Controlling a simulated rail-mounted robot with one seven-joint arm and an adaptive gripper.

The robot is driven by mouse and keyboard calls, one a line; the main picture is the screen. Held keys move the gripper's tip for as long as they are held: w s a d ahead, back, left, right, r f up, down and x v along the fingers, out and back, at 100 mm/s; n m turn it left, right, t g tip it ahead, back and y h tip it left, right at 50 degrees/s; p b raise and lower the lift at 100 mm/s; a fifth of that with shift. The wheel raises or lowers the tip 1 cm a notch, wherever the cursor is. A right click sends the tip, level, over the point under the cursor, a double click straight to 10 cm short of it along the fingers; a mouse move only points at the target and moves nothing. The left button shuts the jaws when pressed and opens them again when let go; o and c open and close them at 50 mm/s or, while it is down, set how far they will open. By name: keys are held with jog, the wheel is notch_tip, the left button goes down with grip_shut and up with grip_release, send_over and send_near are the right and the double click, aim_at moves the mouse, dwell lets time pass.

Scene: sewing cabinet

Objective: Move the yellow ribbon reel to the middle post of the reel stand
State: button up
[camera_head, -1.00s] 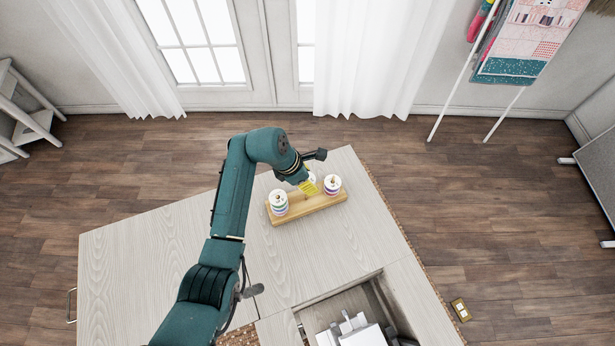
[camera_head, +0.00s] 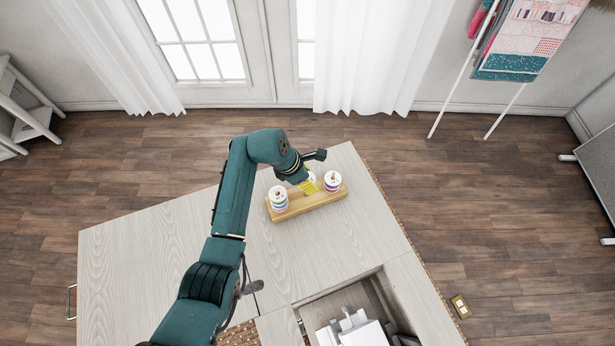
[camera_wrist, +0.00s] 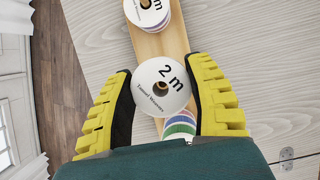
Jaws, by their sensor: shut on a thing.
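The wooden reel stand (camera_head: 308,206) lies on the cabinet top, with a stack of reels on its left end (camera_head: 278,198) and another on its right end (camera_head: 332,181). My gripper (camera_head: 309,186) is over the stand's middle, between the stacks. In the wrist view its yellow fingers are shut on a reel (camera_wrist: 152,98) with a white "2 m" face. Its ribbon colour is hidden there. The reel's centre hole shows something brownish; I cannot tell whether the middle post is inside it. One stack (camera_wrist: 147,12) shows above the held reel, the other (camera_wrist: 180,124) partly below it.
The pale wood cabinet top (camera_head: 150,265) is clear to the left of my arm. An open recess with a white sewing machine (camera_head: 355,332) is at the front. The cabinet's right edge is near the stand, with wooden floor beyond.

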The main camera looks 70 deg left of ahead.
jog(key=shift+f+b, duration=0.3)
jog(key=shift+f, duration=0.55)
jog(key=o, duration=1)
jog(key=shift+o, duration=0.2)
jog(key=v, duration=1.2)
